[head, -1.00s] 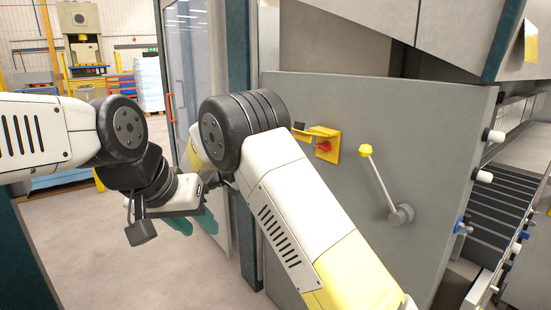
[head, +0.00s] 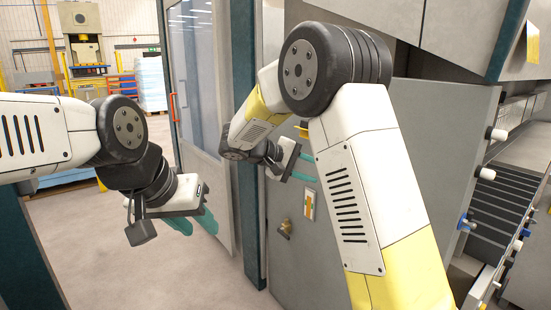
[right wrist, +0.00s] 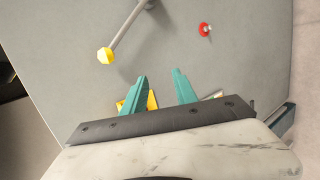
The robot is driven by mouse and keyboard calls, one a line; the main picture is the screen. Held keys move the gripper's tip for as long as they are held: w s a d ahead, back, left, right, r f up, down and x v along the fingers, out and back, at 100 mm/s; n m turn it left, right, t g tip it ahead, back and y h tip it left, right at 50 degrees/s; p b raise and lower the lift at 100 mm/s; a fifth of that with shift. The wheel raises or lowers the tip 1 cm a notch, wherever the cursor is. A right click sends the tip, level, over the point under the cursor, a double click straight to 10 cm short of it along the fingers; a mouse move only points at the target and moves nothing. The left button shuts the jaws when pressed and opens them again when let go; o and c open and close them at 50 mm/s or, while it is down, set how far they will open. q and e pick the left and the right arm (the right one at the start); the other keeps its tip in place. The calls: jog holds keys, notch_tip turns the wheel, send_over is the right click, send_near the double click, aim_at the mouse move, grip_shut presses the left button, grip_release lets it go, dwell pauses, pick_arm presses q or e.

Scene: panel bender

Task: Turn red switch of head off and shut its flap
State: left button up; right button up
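The red switch is hidden in the head view behind my right arm. Of its yellow housing, a bit of the flap (head: 303,131) shows above my right gripper, jutting from the grey panel. In the right wrist view, yellow of the housing (right wrist: 151,100) shows around the left finger; the switch itself cannot be made out there. My right gripper (head: 309,169) is open and empty, beside and just below the housing; its teal fingers (right wrist: 161,82) stand apart in the wrist view. My left gripper (head: 198,225) is open and empty, away to the left.
A lever with a yellow knob (right wrist: 105,55) and a small red button (right wrist: 205,29) are on the panel (head: 288,272). A yellow label (head: 309,204) and a latch (head: 285,229) lie below my right gripper. A glass door (head: 195,80) stands left.

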jog(key=s+d+m+g+y, duration=0.25)
jog(key=s+d+y, duration=0.4)
jog(key=s, duration=0.55)
jog(key=s+a+m+t+y, duration=0.1)
jog(key=s+y, duration=0.2)
jog(key=s, duration=0.5)
jog(key=s+a+r+m+t+y, duration=0.1)
jog(key=s+y, duration=0.3)
jog(key=s, duration=0.4)
jog(key=shift+s+a+r+t, duration=0.3)
jog(key=shift+t, duration=0.35)
jog(key=shift+m, duration=0.25)
jog(key=shift+c, duration=0.4)
